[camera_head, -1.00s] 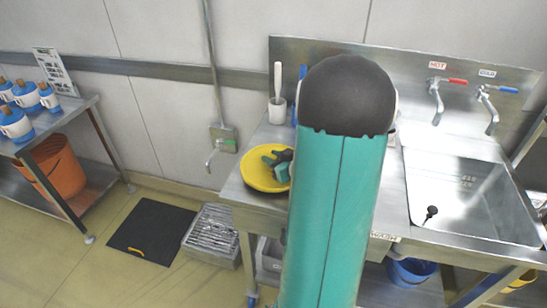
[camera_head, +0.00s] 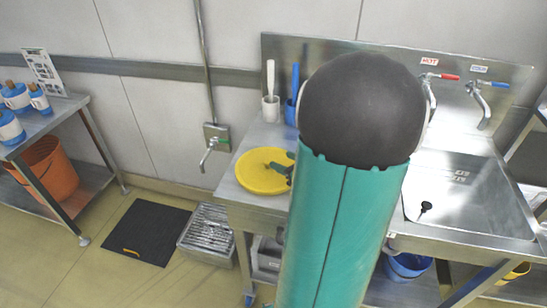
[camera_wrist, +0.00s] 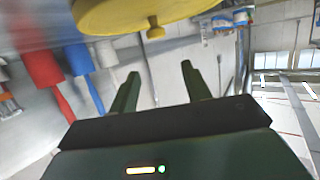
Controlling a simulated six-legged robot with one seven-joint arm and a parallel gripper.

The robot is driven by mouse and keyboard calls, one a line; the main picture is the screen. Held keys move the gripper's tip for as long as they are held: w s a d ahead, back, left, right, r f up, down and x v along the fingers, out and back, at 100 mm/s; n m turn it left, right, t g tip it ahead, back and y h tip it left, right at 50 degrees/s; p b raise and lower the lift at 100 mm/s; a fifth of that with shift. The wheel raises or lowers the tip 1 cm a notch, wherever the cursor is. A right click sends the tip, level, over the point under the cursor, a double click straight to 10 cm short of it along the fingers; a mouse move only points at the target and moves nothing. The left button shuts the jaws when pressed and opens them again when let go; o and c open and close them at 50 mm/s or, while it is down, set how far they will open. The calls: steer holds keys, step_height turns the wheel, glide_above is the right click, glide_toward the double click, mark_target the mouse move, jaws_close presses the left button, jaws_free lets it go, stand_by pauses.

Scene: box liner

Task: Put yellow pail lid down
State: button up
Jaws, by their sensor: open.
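The yellow pail lid (camera_head: 252,180) is on the steel counter left of the sink, near the counter's left end. In the wrist view the lid (camera_wrist: 120,14) is at the top edge, partly cut off, with its small knob (camera_wrist: 155,33) toward my fingers. My gripper (camera_wrist: 160,70) is open, its two fingers apart with nothing between them. In the head view my gripper (camera_head: 279,167) overlaps the lid's right side. My arm hides the lid's right edge. Whether a finger touches the lid cannot be told.
The sink basin (camera_head: 465,195) is right of my arm. A side table with blue-and-white bottles (camera_head: 16,97) and an orange bucket (camera_head: 50,170) stands far left.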

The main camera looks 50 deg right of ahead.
steer(key=w+a+r+g+h, duration=0.45)
steer(key=w+a+r, duration=0.2)
steer(key=r, duration=0.35)
steer(key=s+a+g+y, duration=0.2)
steer(key=s+a, duration=0.3)
steer(key=a, duration=0.8)
steer(key=s+a+r+n+g+y, duration=0.1)
steer(key=s+a+y, duration=0.3)
steer(key=a, duration=1)
steer(key=shift+s+a+r+g, duration=0.25)
steer(key=shift+s+g, duration=0.5)
steer(key=shift+s, duration=0.3)
steer(key=shift+c, duration=1.3)
